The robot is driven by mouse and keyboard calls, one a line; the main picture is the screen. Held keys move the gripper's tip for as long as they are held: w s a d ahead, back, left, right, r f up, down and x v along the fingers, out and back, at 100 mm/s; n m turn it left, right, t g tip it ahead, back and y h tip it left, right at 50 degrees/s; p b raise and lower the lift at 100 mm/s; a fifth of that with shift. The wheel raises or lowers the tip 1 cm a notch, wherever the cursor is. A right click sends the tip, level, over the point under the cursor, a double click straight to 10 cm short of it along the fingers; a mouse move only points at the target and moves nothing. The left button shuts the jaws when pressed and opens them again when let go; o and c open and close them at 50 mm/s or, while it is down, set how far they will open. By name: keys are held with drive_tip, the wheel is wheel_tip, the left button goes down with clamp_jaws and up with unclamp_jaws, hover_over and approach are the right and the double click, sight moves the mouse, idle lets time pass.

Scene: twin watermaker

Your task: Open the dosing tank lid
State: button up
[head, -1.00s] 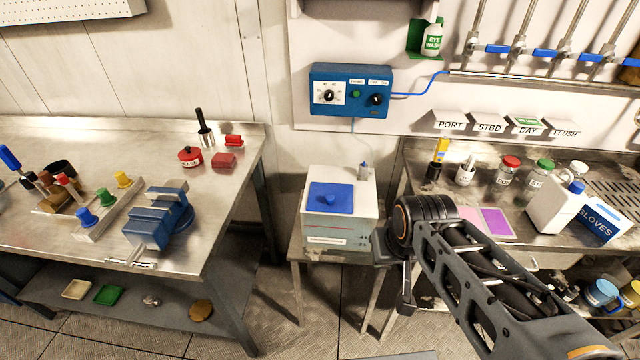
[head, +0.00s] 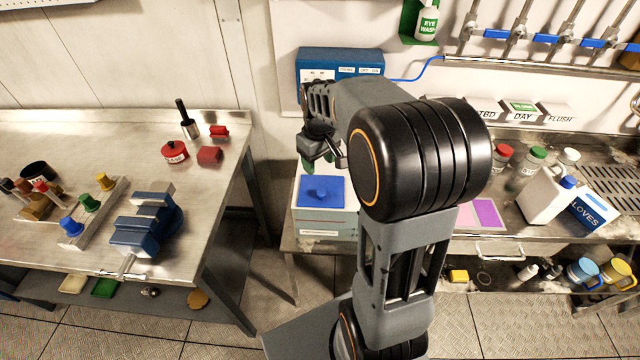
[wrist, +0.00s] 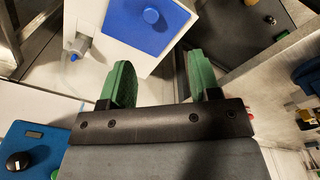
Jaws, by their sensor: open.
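The dosing tank (head: 326,225) is a white box on a small metal stand between the two benches. Its blue lid (head: 321,192) with a round knob lies flat on top and looks shut. In the wrist view the lid (wrist: 148,22) and its knob (wrist: 151,16) show at the top, beyond the fingers. My gripper (wrist: 160,82) is open and empty, its green fingers apart, with the tank's edge beyond the gap between them.
A blue control box (head: 340,64) is on the wall behind the tank. The left bench (head: 100,135) holds a blue vise (head: 147,222) and a red pot (head: 174,151). The right bench holds jars, a white jug (head: 546,207) and a glove box (head: 588,210).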

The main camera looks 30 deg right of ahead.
sight(321, 192)
drive_tip(key=shift+n+g, duration=0.3)
drive_tip(key=f, duration=0.5)
drive_tip(key=w+d+f+p, duration=0.1)
drive_tip(key=f, duration=0.3)
drive_tip(key=w+f, duration=0.1)
drive_tip(key=f, duration=0.4)
drive_tip(key=shift+d+f+p, duration=0.3)
drive_tip(key=shift+d, duration=0.05)
drive_tip(key=shift+c, duration=0.2)
clamp_jaws()
